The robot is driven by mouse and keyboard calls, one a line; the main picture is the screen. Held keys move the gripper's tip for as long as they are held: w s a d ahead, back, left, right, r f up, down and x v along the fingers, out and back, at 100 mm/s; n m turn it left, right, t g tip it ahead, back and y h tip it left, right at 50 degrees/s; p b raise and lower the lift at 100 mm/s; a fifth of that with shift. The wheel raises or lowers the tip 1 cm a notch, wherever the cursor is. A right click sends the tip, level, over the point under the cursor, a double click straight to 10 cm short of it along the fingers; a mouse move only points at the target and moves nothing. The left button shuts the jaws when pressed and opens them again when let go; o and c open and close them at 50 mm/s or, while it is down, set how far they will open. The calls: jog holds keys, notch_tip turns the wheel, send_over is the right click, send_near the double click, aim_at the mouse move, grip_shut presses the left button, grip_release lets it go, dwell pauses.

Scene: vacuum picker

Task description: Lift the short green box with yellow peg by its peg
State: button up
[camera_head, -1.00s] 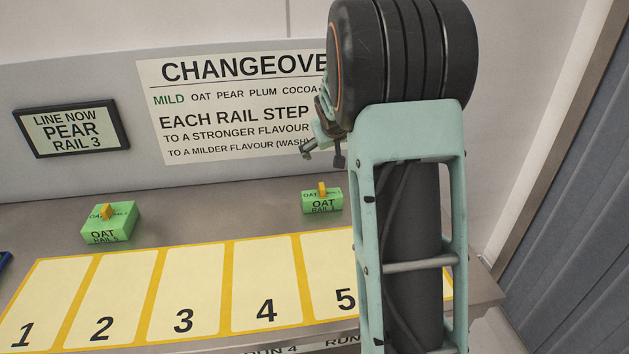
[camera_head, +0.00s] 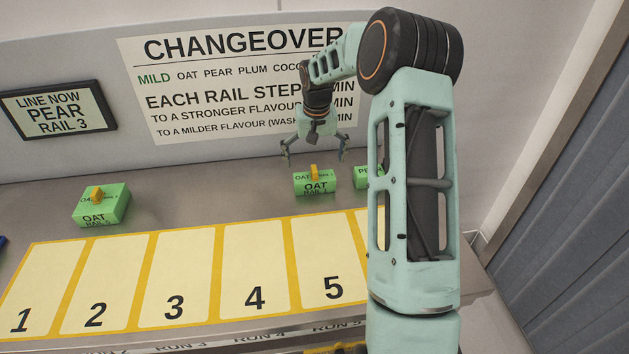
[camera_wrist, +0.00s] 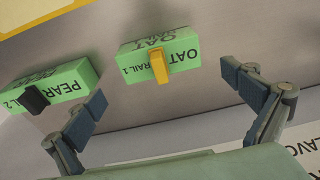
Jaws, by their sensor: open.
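A small green box labelled OAT, RAIL 1 (camera_head: 316,187) with a yellow peg (camera_head: 314,171) on top stands on the grey counter below my gripper (camera_head: 314,157). My gripper points down with its fingers spread and empty, above the peg and apart from it. In the wrist view the same box (camera_wrist: 183,48) and its yellow peg (camera_wrist: 161,68) lie between and beyond the fingertips. Another green OAT box (camera_head: 92,219), also with a yellow peg (camera_head: 97,194), stands farther left and looks larger.
A green PEAR box (camera_wrist: 68,80) with a black peg stands close beside the OAT box; my arm partly hides it in the head view. Numbered cream panels (camera_head: 255,270) lie in front. A changeover sign (camera_head: 180,75) and a line display (camera_head: 62,109) are behind.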

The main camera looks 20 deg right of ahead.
aim_at(314, 169)
jog(key=shift+w+f+p, duration=0.2)
jog(key=shift+f+p, duration=0.45)
jog(key=shift+f, duration=2.1)
jog(key=shift+c, duration=0.3)
jog(key=c, duration=1)
